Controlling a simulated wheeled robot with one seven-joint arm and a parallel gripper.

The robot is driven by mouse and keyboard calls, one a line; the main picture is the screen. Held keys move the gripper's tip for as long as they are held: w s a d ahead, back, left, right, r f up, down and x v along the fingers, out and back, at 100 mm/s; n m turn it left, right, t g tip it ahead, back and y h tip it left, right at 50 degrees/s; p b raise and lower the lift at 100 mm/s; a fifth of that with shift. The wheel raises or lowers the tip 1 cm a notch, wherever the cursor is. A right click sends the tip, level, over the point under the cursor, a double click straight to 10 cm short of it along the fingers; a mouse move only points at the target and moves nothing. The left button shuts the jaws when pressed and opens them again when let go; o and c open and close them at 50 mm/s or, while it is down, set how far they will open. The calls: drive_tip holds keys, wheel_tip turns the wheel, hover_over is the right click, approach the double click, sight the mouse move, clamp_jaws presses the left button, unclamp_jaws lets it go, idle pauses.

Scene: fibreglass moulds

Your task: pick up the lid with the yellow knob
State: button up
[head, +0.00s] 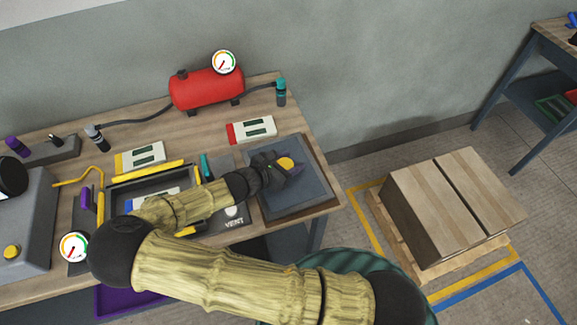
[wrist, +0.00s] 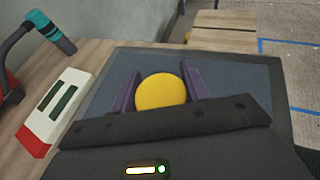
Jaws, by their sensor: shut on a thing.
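The lid (head: 306,195) is a flat dark blue-grey square plate at the right end of the workbench. It fills much of the wrist view (wrist: 240,67). Its round yellow knob (head: 286,163) shows near the middle, and also in the wrist view (wrist: 161,91). My gripper (head: 290,167) is over the lid, with its purple fingers on either side of the knob. In the wrist view my gripper (wrist: 161,84) is shut on the knob. The lid's near side is hidden by my gripper in the wrist view. I cannot tell whether the lid is clear of what lies beneath it.
A red tank (head: 206,90) with a gauge stands at the back. A red-ended white box (head: 251,130) lies just behind the lid. A black open tray (head: 120,190) sits left. Cardboard boxes (head: 435,205) stand on a floor pallet to the right.

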sight(289, 161)
wheel_tip(289, 161, up, 8)
drive_tip(key=shift+r, duration=0.25)
idle(0.9)
